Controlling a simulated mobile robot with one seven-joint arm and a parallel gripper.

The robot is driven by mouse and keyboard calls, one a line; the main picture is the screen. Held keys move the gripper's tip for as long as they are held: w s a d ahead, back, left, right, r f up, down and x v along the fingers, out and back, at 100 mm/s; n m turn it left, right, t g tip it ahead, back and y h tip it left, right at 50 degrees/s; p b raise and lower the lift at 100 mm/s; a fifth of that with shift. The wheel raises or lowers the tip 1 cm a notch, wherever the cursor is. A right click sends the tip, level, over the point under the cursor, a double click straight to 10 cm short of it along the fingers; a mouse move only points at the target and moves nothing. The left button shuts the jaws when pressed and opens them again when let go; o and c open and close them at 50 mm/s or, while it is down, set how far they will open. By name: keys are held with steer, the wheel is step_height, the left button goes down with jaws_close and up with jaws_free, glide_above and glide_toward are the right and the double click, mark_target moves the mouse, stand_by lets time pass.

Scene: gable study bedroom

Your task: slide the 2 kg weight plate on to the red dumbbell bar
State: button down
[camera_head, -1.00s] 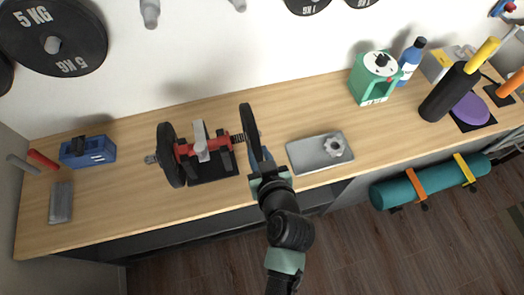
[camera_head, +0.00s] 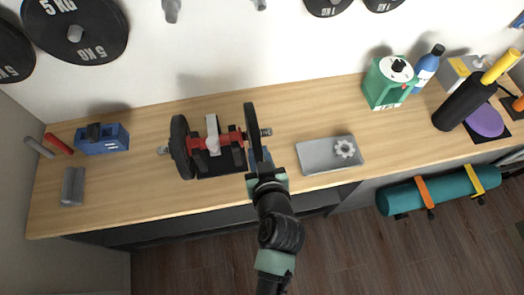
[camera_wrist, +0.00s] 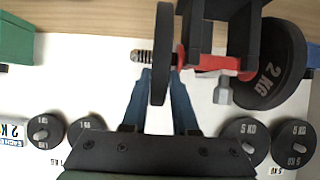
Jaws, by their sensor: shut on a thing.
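The red dumbbell bar (camera_head: 228,139) lies across a black stand (camera_head: 218,164) on the wooden bench, with a grey clamp lever over its middle. A black plate (camera_head: 181,148) is on its left end in the head view; in the wrist view this plate (camera_wrist: 272,68) reads 2 KG. My gripper (camera_head: 257,160) is shut on another black plate (camera_head: 253,130), seen nearly edge-on and upright. This plate is around the bar's right end: the threaded tip (camera_head: 265,132) sticks out beyond it. In the wrist view, the plate (camera_wrist: 161,50) stands between my blue fingers (camera_wrist: 160,82), with thread on one side and red bar on the other.
A grey tray (camera_head: 315,156) with a star-shaped nut (camera_head: 345,148) lies right of the stand. A blue box (camera_head: 103,140) is at left, a green device (camera_head: 388,82) and blue bottle (camera_head: 426,68) at back right. Plates hang on the wall. The bench behind the stand is clear.

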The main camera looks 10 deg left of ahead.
steer(key=shift+s+a+r+p, duration=0.1)
steer(key=shift+a+p, duration=0.05)
steer(key=shift+a, duration=0.25)
steer(key=shift+s+a+r+p, duration=0.1)
steer(key=shift+a+p, duration=0.05)
steer(key=shift+a, duration=0.2)
steer(key=c, duration=0.7)
jaws_free()
steer(key=shift+f, duration=0.1)
steer(key=shift+o, duration=0.5)
steer(key=shift+s+f, duration=0.1)
steer(key=shift+f, duration=0.05)
steer(key=b+v, duration=0.1)
steer(key=v, duration=1.2)
